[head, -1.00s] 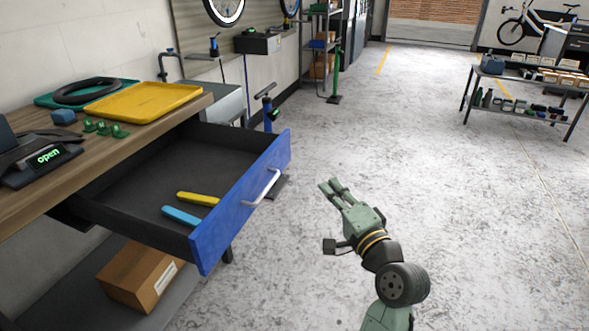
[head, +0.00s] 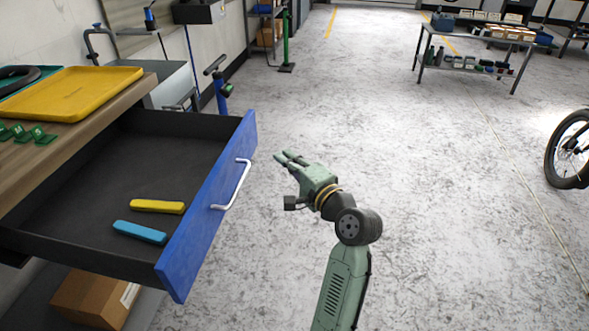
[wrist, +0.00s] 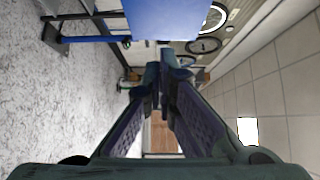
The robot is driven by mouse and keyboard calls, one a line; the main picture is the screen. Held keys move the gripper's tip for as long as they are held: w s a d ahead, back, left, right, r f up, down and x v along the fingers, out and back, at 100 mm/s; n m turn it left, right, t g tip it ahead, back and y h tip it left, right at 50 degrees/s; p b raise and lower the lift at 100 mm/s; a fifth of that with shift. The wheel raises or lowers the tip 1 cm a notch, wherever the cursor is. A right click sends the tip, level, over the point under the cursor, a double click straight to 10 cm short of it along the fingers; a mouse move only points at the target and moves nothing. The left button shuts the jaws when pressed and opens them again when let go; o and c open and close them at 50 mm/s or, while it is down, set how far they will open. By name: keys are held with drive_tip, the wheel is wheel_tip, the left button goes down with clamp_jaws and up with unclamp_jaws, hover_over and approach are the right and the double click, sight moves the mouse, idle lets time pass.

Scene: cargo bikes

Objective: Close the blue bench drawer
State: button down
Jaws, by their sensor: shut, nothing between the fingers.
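The blue bench drawer (head: 207,211) is pulled well out from the wooden workbench (head: 75,140), with its dark inside open to view. A silver bar handle (head: 232,187) is on its blue front. A yellow tool (head: 158,206) and a light blue tool (head: 139,232) lie inside. My gripper (head: 282,157) is in the air to the right of the drawer front, apart from the handle, with its fingers together and empty. In the wrist view my gripper (wrist: 160,72) points past a blue panel (wrist: 160,18) at the top, likely the drawer front.
A yellow tray (head: 80,92) and green pieces (head: 38,134) are on the benchtop. A cardboard box (head: 92,298) sits under the drawer. A blue floor pump (head: 220,92) stands behind the drawer. The floor to the right is clear up to a bicycle wheel (head: 568,150).

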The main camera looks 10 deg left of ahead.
sight(143, 149)
drive_tip(key=w+a, duration=0.1)
drive_tip(key=a, duration=0.1)
drive_tip(key=w+a, duration=0.1)
drive_tip(key=a, duration=0.1)
drive_tip(key=w+a+b, duration=0.1)
drive_tip(key=a, duration=0.1)
drive_tip(key=shift+a, duration=0.25)
drive_tip(key=shift+s, duration=0.1)
drive_tip(key=a+p, duration=0.3)
drive_tip(key=a, duration=0.8)
drive_tip(key=a+p, duration=0.4)
drive_tip(key=a, duration=0.7)
drive_tip(key=w+a+p, duration=0.1)
drive_tip(key=a+p, duration=0.3)
drive_tip(key=a, duration=0.8)
drive_tip(key=shift+r, duration=0.1)
drive_tip(key=shift+a, duration=0.1)
